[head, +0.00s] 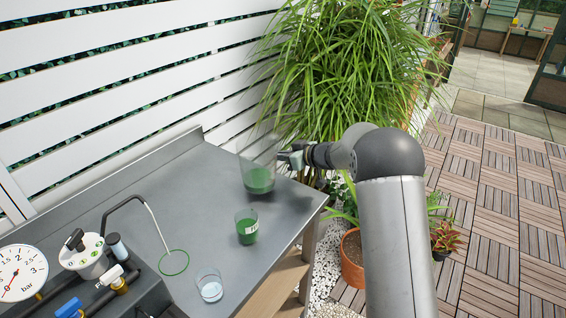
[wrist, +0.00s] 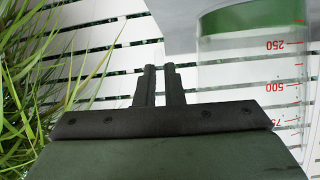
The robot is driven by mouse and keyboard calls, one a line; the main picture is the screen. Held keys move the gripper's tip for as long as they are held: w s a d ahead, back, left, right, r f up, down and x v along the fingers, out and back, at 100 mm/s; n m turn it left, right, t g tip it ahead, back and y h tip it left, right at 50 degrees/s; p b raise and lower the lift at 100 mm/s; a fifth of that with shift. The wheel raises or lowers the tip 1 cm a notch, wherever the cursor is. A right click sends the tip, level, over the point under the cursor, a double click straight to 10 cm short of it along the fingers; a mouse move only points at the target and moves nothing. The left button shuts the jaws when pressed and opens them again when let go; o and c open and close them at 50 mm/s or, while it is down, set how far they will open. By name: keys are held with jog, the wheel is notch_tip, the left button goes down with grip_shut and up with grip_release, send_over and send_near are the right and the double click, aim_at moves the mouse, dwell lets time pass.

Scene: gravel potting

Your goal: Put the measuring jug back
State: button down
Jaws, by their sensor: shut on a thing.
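The measuring jug (head: 259,179) is a clear vessel with green contents at its bottom, upright at the far right part of the grey bench (head: 190,215). In the wrist view the jug (wrist: 250,65) appears upside down, with red marks reading 250 and 500. My gripper (head: 293,159) is at the jug's right side, its jaws shut on the jug. In the wrist view the fingertips (wrist: 159,68) are close together beside the jug wall; the gripped part is hard to make out. I cannot tell whether the jug's base touches the bench.
A smaller beaker with green contents (head: 246,229) and a small glass with pale contents (head: 210,288) stand nearer on the bench. A green ring (head: 174,263) lies below a bent pipe (head: 152,215). A gauge (head: 20,273) is at lower left. Grass foliage (head: 345,70) hangs behind the arm.

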jog(key=shift+f, duration=1.05)
jog(key=shift+f, duration=0.15)
jog(key=c, duration=1.5)
grip_release()
jog(key=shift+f, duration=0.1)
jog(key=shift+c, duration=0.2)
